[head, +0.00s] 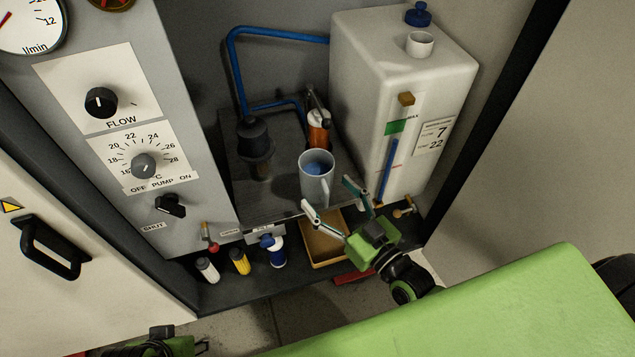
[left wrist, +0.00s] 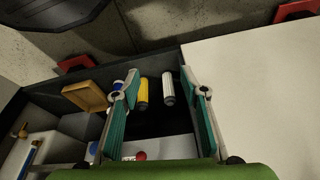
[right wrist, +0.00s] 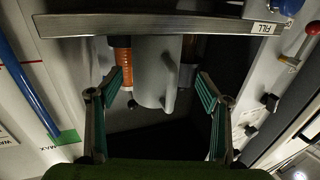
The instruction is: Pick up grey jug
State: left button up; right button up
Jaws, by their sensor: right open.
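The grey jug (head: 316,188) stands upright on the grey shelf in the cabinet, with something blue visible inside it. Its handle faces the front, towards my right gripper. My right gripper (head: 327,194) is open just in front of the jug, its fingers spread towards either side. In the right wrist view the jug (right wrist: 152,80) and its handle show between the open fingers (right wrist: 160,80); contact cannot be told. My left gripper (left wrist: 158,76) is open and empty in the left wrist view, away from the jug. Only part of it shows at the head view's bottom left.
A white tank (head: 385,90) stands right of the jug. An orange cylinder (head: 318,130) and a dark-capped fitting (head: 255,140) stand behind it. A tan tray (head: 325,245) and several small bottles (head: 241,262) sit below in front. The control panel (head: 130,120) is left.

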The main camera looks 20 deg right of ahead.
aim_at(319, 177)
jog(key=shift+d+b+x, duration=0.15)
jog(key=shift+b+x, duration=0.1)
jog(key=shift+x, duration=1.05)
jog(key=shift+d+b+x, duration=0.1)
jog(key=shift+b+x, duration=0.1)
jog(key=shift+x, duration=1.15)
jog(key=shift+w+r, duration=0.1)
jog(key=shift+r, duration=0.05)
jog(key=c, duration=1.6)
pick_arm(q)
jog(key=v, duration=0.3)
jog(key=shift+r, duration=0.25)
pick_arm(e)
jog(key=shift+r, duration=0.15)
jog(key=shift+c, duration=1.3)
jog(key=shift+r, duration=0.15)
